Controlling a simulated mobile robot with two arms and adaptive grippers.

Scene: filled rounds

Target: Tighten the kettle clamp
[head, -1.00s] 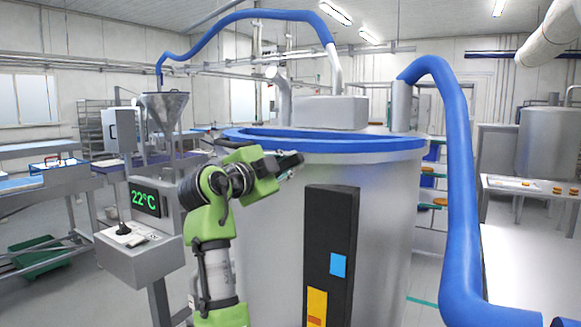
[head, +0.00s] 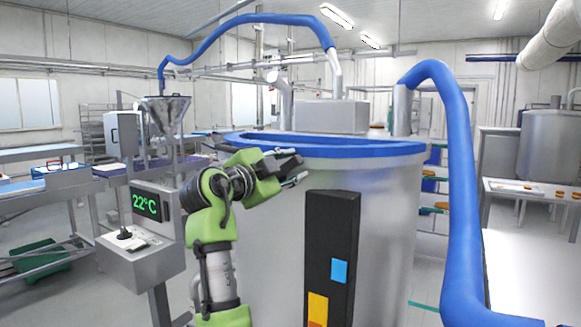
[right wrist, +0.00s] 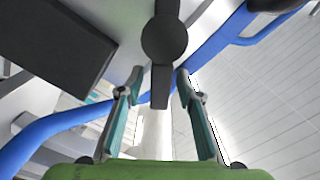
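The kettle (head: 385,215) is a large steel vessel with a blue rim (head: 380,148); the rim also crosses the right wrist view diagonally (right wrist: 65,120). In the right wrist view the clamp (right wrist: 164,40) shows as a dark round hub with a narrow bar. The bar's end reaches between the fingertips of my right gripper (right wrist: 158,72), with gaps on both sides. The fingers with teal pads are apart. In the head view my right gripper (head: 299,179) is at the kettle's near left side, just below the rim. I cannot make out the clamp there. My left gripper is not in view.
A black panel (head: 331,225) with blue and yellow patches stands on the kettle's front. A thick blue hose (head: 461,180) comes down on the right. A control box (head: 146,202) reading 22°C and a funnel (head: 166,110) stand to the left.

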